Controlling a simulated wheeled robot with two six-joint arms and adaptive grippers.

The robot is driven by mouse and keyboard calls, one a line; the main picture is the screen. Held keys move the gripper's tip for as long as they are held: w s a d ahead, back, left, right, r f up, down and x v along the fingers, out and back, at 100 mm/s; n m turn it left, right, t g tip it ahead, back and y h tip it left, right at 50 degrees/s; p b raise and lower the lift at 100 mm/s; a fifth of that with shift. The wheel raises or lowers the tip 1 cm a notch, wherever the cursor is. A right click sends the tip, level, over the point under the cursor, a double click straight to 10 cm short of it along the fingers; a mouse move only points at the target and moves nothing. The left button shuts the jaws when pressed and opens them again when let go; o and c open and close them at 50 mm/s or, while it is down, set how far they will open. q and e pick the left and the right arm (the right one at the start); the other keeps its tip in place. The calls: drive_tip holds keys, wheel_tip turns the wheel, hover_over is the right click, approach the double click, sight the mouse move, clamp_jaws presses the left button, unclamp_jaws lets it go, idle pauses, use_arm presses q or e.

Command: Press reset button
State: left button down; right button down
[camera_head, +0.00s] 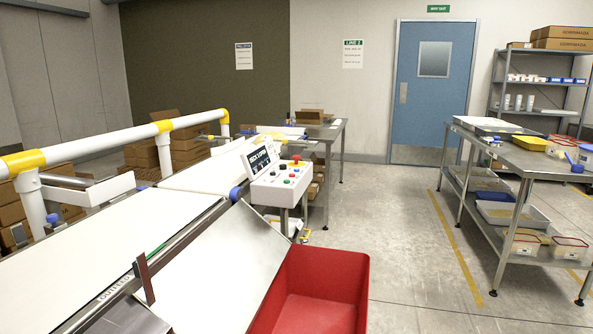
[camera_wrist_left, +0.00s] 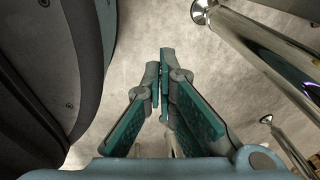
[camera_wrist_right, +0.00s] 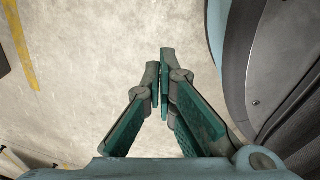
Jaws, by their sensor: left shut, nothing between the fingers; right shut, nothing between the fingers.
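A white control box (camera_head: 281,184) with several coloured buttons stands on a post beside the belt, near the middle of the head view. A red knob on a yellow base (camera_head: 296,162) sits on its top, with smaller green, red and other buttons on its sloped face. Which button is the reset button is too small to read. A dark display (camera_head: 258,159) with white text stands at its left. My left gripper (camera_wrist_left: 163,83) is shut and empty above the bare floor in the left wrist view. My right gripper (camera_wrist_right: 163,82) is shut and empty above the floor in the right wrist view. Neither gripper shows in the head view.
A white conveyor belt (camera_head: 120,232) with a white and yellow rail (camera_head: 95,143) runs along the left. A sloped chute (camera_head: 222,265) leads to a red bin (camera_head: 318,290) in front of the control box. A steel table (camera_head: 525,160) stands right. Floor between is clear.

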drive_tip(key=shift+w+a, duration=0.1)
